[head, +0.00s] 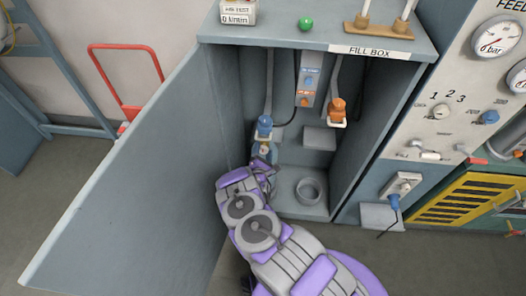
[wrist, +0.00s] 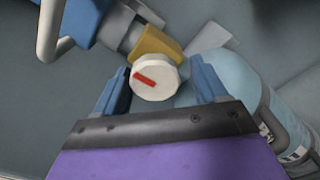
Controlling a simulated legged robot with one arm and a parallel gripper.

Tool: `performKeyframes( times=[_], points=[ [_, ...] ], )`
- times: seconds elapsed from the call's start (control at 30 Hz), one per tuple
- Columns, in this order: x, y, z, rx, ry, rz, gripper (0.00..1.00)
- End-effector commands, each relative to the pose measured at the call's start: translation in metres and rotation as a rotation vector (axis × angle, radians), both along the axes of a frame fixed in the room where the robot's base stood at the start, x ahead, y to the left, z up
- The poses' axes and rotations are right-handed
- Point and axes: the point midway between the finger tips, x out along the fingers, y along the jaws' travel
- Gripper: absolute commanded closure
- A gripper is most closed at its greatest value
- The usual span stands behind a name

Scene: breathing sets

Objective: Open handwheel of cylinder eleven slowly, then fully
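A white round handwheel (wrist: 157,79) with a red mark shows in the wrist view, on a brass valve (wrist: 152,43) atop a pale blue cylinder (wrist: 268,100). My gripper (wrist: 162,84) is open, with one blue finger on each side of the handwheel. I cannot tell whether either finger touches it. In the head view my gripper (head: 266,166) is inside the open fill box (head: 349,150), just below a blue connector (head: 264,127). My arm hides most of the cylinder there. No cylinder number is readable.
The open box door (head: 130,180) stands left of my arm. An empty ring holder (head: 309,190) and an orange connector (head: 337,110) are to the right inside the box. A gauge panel (head: 455,90) stands further right. A red hand truck (head: 125,80) is behind the door.

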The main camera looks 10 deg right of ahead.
Motion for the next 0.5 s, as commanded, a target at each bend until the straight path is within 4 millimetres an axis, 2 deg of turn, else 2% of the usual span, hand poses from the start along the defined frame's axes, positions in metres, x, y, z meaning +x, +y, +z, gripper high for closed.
performKeyframes(
  times=[0.33, 0.5],
  points=[
    [-0.001, 0.001, 0.004, 0.001, -0.009, -0.001, 0.23],
    [-0.019, 0.007, 0.004, 0.002, -0.005, -0.001, 0.23]
  ],
)
